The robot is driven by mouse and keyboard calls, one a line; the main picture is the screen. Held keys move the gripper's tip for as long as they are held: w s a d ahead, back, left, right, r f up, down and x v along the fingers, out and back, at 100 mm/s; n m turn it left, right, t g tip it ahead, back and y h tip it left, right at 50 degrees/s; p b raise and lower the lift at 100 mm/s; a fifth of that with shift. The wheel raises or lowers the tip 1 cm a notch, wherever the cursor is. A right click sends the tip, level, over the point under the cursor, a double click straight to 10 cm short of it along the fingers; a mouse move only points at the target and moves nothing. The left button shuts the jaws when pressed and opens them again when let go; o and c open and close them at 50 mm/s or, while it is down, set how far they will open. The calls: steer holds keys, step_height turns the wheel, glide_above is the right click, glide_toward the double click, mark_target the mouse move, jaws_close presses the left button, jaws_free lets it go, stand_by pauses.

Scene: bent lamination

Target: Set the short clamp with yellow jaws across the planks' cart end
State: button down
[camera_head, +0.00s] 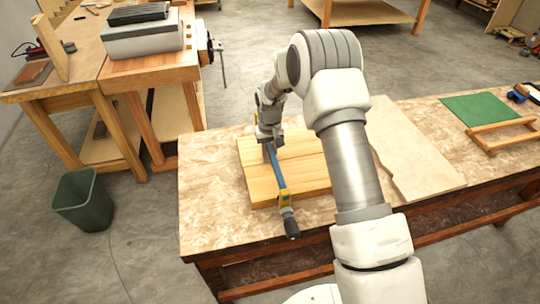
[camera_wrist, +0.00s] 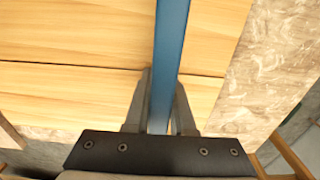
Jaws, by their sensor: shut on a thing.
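Light wooden planks (camera_head: 312,172) lie side by side on the workbench (camera_head: 205,190); seams between them show in the wrist view (camera_wrist: 60,65). A clamp with a blue bar (camera_head: 277,170) and yellow jaws (camera_head: 284,198) lies across the planks near their left end. Its dark handle (camera_head: 290,224) points past the front edge of the planks. My gripper (camera_head: 267,150) is shut on the blue bar, which also runs between the fingers (camera_wrist: 163,105) in the wrist view (camera_wrist: 172,30). The far jaw is mostly hidden by my arm. I cannot tell whether the jaws touch the planks.
A pale board (camera_head: 420,160) lies right of the planks, behind my arm. A green mat (camera_head: 485,108) and a wooden frame (camera_head: 503,137) are farther right. A green bin (camera_head: 84,203) and another bench (camera_head: 150,72) stand left. The bench's front left corner is clear.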

steer(key=shift+s+d+f, duration=0.1)
steer(key=shift+s+f, duration=0.15)
steer(key=shift+f, duration=0.4)
steer(key=shift+s+d+f, duration=0.1)
steer(key=shift+s+f, duration=0.1)
steer(key=shift+f, duration=0.4)
steer(key=c, duration=0.7)
jaws_free()
steer(key=r, duration=2)
steer(key=shift+w+a, duration=0.2)
steer(key=shift+w, duration=0.1)
steer(key=shift+r+p, duration=2.2)
steer(key=shift+r, duration=0.75)
steer(key=shift+r, duration=0.1)
step_height(320, 180, up, 5)
steer(key=p, duration=0.3)
steer(key=shift+p, duration=0.4)
